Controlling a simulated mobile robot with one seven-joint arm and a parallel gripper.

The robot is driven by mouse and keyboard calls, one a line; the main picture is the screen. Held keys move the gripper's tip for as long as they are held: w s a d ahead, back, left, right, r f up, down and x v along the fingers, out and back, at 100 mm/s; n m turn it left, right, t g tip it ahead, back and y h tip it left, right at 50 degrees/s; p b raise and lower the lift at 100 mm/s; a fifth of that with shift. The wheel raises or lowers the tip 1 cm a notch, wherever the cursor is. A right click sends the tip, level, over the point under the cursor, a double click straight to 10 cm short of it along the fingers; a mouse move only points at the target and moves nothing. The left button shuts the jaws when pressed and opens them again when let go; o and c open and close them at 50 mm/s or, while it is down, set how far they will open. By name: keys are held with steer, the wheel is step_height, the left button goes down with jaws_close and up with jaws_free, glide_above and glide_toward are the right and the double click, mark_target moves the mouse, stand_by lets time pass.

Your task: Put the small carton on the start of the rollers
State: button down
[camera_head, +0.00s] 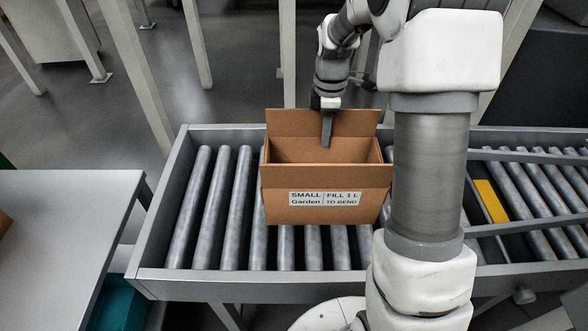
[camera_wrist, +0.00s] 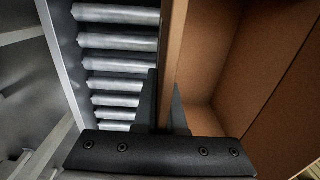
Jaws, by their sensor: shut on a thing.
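The small carton (camera_head: 325,190) is an open brown box with a white label reading "SMALL Garden". It is over the left part of the rollers (camera_head: 240,200) and looks upright; I cannot tell whether it rests on them or hangs just above. My gripper (camera_head: 327,130) is at its far side, shut on the carton's wall. In the wrist view my gripper (camera_wrist: 167,110) has one finger on each side of the cardboard wall (camera_wrist: 172,60). The carton's empty inside (camera_wrist: 225,70) shows on the right and rollers (camera_wrist: 115,55) on the left.
Bare rollers lie left of the carton, inside the conveyor's grey side frame (camera_head: 150,235). A grey table (camera_head: 65,215) stands at the left. My arm hides the conveyor's middle.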

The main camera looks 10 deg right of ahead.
steer(key=w+a+f+b, duration=0.1)
steer(key=w+a+f, duration=0.4)
steer(key=w+f, duration=0.4)
steer(key=shift+f, duration=0.6)
steer(key=shift+f, duration=0.15)
steer(key=c, duration=1)
jaws_free()
